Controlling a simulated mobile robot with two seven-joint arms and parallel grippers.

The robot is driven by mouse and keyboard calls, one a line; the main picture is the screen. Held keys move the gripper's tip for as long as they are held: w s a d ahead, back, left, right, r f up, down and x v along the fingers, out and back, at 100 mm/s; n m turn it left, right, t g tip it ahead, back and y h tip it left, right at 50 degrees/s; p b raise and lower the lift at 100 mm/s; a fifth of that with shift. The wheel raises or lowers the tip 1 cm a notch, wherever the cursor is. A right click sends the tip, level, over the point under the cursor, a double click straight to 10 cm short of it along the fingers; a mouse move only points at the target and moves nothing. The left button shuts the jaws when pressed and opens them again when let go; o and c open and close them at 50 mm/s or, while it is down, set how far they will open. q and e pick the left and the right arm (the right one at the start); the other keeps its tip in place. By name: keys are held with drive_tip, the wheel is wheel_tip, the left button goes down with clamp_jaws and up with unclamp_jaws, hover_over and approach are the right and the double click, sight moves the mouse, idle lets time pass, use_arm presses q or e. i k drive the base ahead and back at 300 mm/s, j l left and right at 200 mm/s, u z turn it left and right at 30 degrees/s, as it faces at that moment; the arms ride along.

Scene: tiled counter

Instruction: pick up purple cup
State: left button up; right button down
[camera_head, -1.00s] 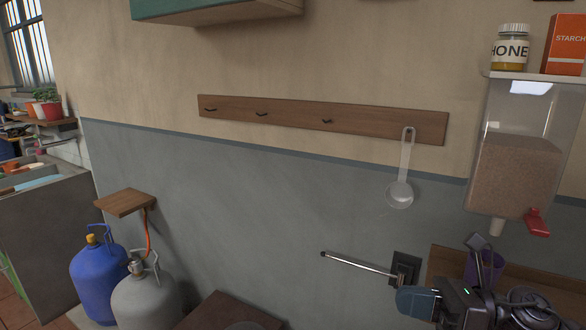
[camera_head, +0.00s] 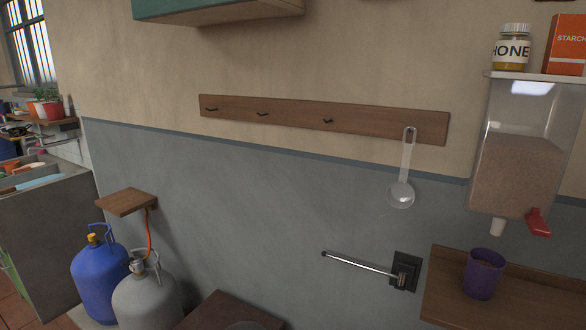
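The purple cup (camera_head: 482,278) stands upright on a wooden shelf (camera_head: 520,306) at the lower right of the head view. Something brown shows inside its rim. It stands below the clear dispenser (camera_head: 515,165), close to the spout. Neither of my grippers is in view, and nothing touches the cup.
The dispenser's spout (camera_head: 497,227) and red lever (camera_head: 537,222) hang above the shelf. A metal rod on a black wall plate (camera_head: 404,270) juts out left of the shelf. A ladle (camera_head: 401,192) hangs from the hook rail. Gas cylinders (camera_head: 97,283) stand lower left.

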sight(482, 275)
drive_tip(key=z, duration=0.95)
